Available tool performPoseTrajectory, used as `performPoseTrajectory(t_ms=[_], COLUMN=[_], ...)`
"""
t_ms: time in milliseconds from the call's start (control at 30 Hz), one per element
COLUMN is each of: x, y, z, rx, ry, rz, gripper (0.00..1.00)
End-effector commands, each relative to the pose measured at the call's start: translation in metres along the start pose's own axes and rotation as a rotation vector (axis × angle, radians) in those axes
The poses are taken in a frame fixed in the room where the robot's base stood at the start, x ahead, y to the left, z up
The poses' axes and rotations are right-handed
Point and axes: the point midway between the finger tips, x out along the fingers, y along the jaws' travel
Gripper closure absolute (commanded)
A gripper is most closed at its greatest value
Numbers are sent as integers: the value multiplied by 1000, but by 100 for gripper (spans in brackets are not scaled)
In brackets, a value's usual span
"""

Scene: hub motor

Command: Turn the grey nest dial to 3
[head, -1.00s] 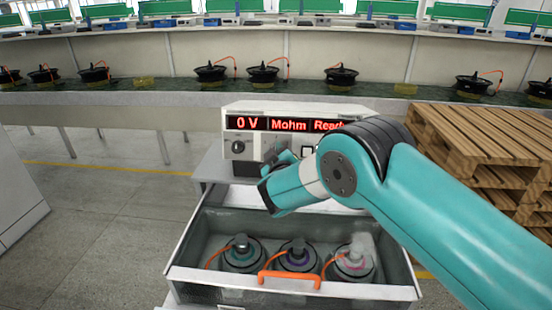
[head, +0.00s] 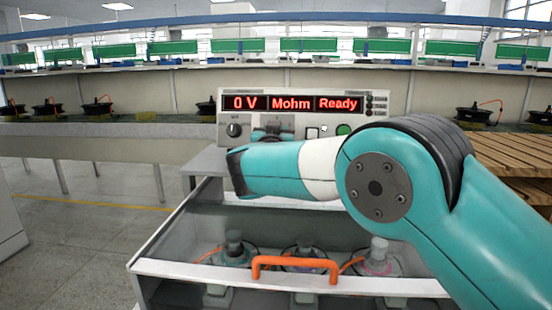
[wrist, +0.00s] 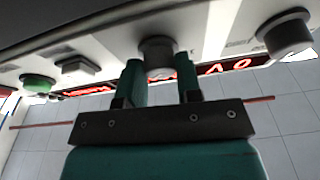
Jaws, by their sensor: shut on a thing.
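The tester (head: 360,100) has a lit panel reading "0 V", "Mohm" and "Ready". A grey round dial (wrist: 157,48) on its front sits between the two fingers of my gripper (wrist: 160,70) in the wrist view, which looks upside down. The fingers are shut on its sides. In the head view my gripper (head: 268,137) is at the panel, and my arm hides much of the held dial. Its labels and setting cannot be read.
A green button (head: 343,129) is right of the gripper on the panel. Wooden pallets (head: 510,155) stand at the right, a long bench (head: 80,140) behind.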

Motion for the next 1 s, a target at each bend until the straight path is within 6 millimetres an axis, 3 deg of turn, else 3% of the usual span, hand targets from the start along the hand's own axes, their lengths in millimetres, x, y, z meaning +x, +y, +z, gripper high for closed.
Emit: performPoseTrajectory(t_ms=[33, 400, 967, 1000], x=[-2, 0, 0, 0], y=[-1, -2, -2, -2], z=[8, 2, 0, 0], rx=[33, 181, 208, 208], ry=[2, 4, 5, 5], rz=[9, 67, 76, 76], gripper=[92, 92, 92, 61])
